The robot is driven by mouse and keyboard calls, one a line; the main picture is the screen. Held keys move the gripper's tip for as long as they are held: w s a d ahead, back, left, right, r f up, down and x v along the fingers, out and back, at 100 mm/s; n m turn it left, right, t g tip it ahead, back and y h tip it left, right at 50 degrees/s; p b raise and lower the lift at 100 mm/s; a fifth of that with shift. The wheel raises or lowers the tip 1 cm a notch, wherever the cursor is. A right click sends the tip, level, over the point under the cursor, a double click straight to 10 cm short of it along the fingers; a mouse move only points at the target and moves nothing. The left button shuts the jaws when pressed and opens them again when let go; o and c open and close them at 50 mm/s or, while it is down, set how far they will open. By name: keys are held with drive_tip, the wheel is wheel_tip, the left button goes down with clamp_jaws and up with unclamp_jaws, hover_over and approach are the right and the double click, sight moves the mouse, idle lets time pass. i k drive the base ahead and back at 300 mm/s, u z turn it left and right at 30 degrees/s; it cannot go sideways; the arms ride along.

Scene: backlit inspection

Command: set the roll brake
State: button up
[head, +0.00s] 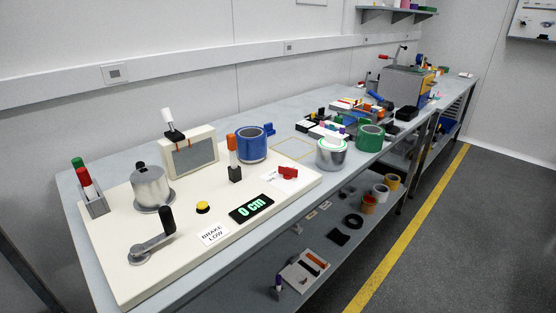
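A cream board (205,268) lies on the near end of the bench. A label reading "BRAKE LOW" (214,235) is on its front part, left of a black display (251,207) showing "0 cm" in green. A red knob (288,173) sits on a white plate at the board's right. A metal drum (150,188), a black-handled crank (151,241) and a yellow button (203,207) are at the left. An upright orange-topped piece (233,152) stands near the middle. I cannot tell which part works the brake. My gripper is not in this view.
A grey-screened frame (190,156) with a white-topped piece stands at the board's back. A holder with red and green pieces (92,195) is at the left corner. Blue tape (251,146), a green-rimmed can (331,154) and green tape (370,138) stand rightward. A lower shelf holds more rolls.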

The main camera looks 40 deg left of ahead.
sight(287, 173)
drive_tip(key=u, duration=0.6)
drive_tip(key=i, duration=0.85)
drive_tip(key=u, duration=1.1)
drive_tip(key=i, duration=0.25)
drive_tip(key=u, duration=0.05)
